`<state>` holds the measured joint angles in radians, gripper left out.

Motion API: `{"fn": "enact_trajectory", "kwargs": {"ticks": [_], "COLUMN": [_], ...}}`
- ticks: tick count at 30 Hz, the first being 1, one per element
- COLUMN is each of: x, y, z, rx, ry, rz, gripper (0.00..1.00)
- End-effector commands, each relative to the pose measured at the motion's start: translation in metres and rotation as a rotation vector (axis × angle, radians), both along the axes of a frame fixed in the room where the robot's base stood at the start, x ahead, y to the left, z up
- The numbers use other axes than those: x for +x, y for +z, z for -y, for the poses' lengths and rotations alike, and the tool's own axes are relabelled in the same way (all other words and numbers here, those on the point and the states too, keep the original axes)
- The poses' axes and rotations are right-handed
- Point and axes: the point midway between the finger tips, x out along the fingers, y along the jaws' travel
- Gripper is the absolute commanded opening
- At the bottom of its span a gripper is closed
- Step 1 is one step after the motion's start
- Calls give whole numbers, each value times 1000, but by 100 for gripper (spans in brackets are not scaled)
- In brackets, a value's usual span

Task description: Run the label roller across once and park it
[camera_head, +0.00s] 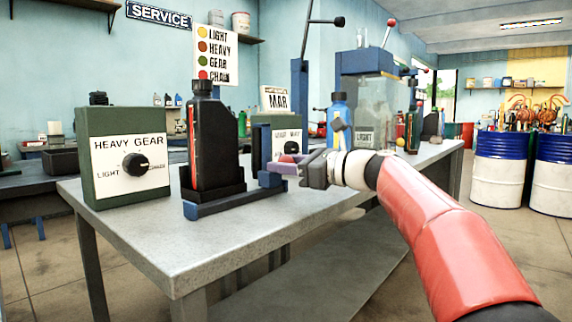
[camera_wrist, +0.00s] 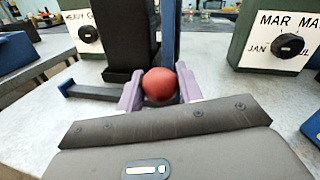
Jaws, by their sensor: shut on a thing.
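The label roller appears to be the dark blue upright (camera_head: 262,150) with a red ball knob (camera_head: 287,159), just right of a black bottle (camera_head: 211,140). The bottle stands upright in a dark holder on a blue rail (camera_head: 235,200). My gripper (camera_head: 284,168) is shut on the red knob, at the right end of the rail. In the wrist view the knob (camera_wrist: 159,86) sits between the two purple fingers, with the blue upright (camera_wrist: 170,40) behind it and the bottle (camera_wrist: 125,35) to its left. The roller's contact with the bottle is hidden.
A green selector box (camera_head: 131,156) with a black dial stands left of the bottle. A month-dial box (camera_wrist: 280,40) stands to the right in the wrist view. A blue bottle (camera_head: 339,118) stands behind my gripper. The grey bench (camera_head: 180,245) is bare along its front.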

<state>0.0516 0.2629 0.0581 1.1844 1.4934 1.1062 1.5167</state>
Motion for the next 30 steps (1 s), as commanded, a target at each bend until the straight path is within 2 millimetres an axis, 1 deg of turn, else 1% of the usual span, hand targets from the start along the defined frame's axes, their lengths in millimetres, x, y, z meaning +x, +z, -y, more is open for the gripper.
{"fn": "enact_trajectory", "kwargs": {"ticks": [1, 3, 8, 11, 14, 24, 30], "x": [0, 0, -2, -9, -23, -92, -123], "y": [0, 0, 0, -1, -1, -1, -1], "z": [0, 0, -1, -6, -17, -70, -95], "rx": [0, -1, 0, 0, -1, -3, -4], "ry": [0, 0, 0, 0, 2, 4, 3], "rz": [0, 0, 1, 1, 2, 3, 2], "gripper": [7, 0, 0, 0, 0, 0, 0]}}
